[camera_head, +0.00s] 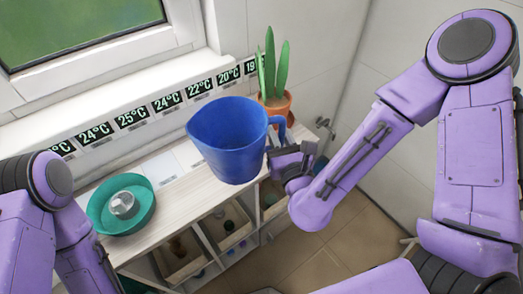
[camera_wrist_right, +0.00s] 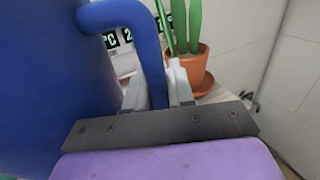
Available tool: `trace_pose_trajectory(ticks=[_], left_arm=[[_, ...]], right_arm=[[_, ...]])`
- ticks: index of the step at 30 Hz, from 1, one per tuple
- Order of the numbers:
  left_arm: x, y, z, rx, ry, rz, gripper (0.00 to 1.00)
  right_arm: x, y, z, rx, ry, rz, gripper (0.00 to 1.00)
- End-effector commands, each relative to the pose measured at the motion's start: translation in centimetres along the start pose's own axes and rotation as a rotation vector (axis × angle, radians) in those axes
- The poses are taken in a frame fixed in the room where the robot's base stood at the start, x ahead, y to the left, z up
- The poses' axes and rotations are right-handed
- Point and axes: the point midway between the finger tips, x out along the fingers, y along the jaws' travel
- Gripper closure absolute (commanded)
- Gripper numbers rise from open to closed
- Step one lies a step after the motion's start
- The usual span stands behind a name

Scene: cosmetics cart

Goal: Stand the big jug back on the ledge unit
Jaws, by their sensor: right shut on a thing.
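The big blue jug (camera_head: 228,140) is upright, with its open mouth facing up, in front of and over the pale wooden top of the ledge unit (camera_head: 178,193). Its handle is on the right side. My right gripper (camera_head: 284,150) is shut on that handle. In the right wrist view the handle (camera_wrist_right: 150,60) runs down between the two fingers (camera_wrist_right: 158,92), and the jug's body (camera_wrist_right: 50,80) fills the left side. The jug's base overlaps the unit's front edge in the head view; I cannot tell whether it touches the top. My left arm shows at lower left, but its gripper is out of view.
A potted cactus (camera_head: 275,102) stands behind and right of the jug, close to my right gripper. A teal bowl (camera_head: 97,218) with a metal cup (camera_head: 122,205) sits at the left. Temperature cards (camera_head: 164,102) line the back. Bare top lies between bowl and jug.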

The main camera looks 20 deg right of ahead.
Motion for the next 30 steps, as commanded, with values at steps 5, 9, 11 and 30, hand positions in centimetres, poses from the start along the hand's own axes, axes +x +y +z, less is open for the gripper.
trace_pose_trajectory(ticks=[5,9,11,30], left_arm=[[4.9,0.5,1.9,0.000,0.002,0.002,0.47],[4.2,0.5,1.6,-0.001,0.002,0.002,0.47],[4.0,0.4,1.5,-0.001,0.003,0.002,0.47],[3.3,0.4,1.3,-0.001,0.002,0.001,0.47]], right_arm=[[3.0,0.0,-2.2,0.012,0.000,-0.002,1.00],[5.6,0.3,-3.3,0.002,0.011,0.006,1.00],[6.6,0.3,-4.3,0.002,0.011,0.006,1.00],[9.1,0.2,-10.6,0.006,0.006,0.008,1.00]])
